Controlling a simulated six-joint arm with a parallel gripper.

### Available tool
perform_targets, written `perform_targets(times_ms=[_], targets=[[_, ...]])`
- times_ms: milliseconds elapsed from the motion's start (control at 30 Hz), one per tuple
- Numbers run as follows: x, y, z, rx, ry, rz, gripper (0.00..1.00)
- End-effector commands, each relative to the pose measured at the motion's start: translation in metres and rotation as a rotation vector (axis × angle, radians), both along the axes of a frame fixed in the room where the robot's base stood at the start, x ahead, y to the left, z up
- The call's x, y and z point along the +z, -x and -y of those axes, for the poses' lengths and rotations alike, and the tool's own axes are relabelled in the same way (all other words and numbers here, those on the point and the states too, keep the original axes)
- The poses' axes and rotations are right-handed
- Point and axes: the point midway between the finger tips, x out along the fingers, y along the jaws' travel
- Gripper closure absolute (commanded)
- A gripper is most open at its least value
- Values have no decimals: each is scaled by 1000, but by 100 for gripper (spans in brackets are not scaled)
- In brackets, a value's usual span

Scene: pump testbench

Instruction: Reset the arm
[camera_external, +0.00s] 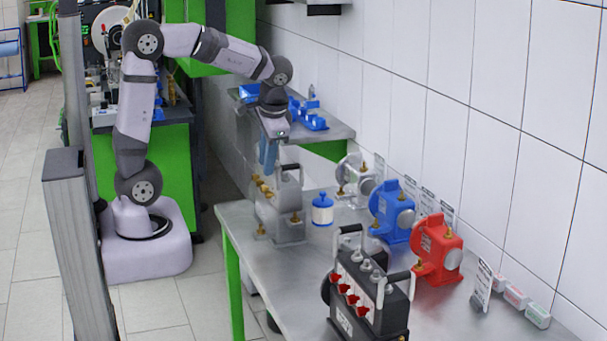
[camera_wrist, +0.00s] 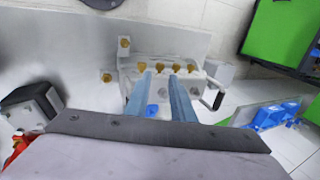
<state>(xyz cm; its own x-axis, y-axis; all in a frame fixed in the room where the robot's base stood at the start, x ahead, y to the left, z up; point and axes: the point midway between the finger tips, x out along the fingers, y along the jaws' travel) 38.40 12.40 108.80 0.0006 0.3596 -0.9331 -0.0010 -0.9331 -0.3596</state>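My gripper (camera_external: 268,155) hangs from my raised arm, pointing down, above the grey pump with brass fittings (camera_external: 290,215) at the table's far left end. In the wrist view my gripper (camera_wrist: 162,75) has two blue fingers, apart with a gap between them. The grey pump's brass fittings (camera_wrist: 175,69) show beyond the fingertips. A small blue patch (camera_wrist: 152,110) shows between the fingers; I cannot tell what it belongs to. No object is visibly clamped.
The metal table (camera_external: 240,222) also carries a blue-lidded white jar (camera_external: 322,212), a blue pump (camera_external: 392,212), a red pump (camera_external: 437,250) and a black case with red knobs (camera_external: 365,295). Behind is a shelf with blue parts (camera_external: 310,118). A white tiled wall (camera_external: 470,100) bounds the right.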

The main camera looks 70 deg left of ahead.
Motion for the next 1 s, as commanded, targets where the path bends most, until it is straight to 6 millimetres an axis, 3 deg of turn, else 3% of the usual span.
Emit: perform_targets(times_ms=[133,267,700,1000], targets=[[-3,3,3,0,9,-11,78],[-19,11,17,-15,52,-12,78],[-111,88,111,-15,329,-6,78],[-124,104,124,1,371,1,78]])
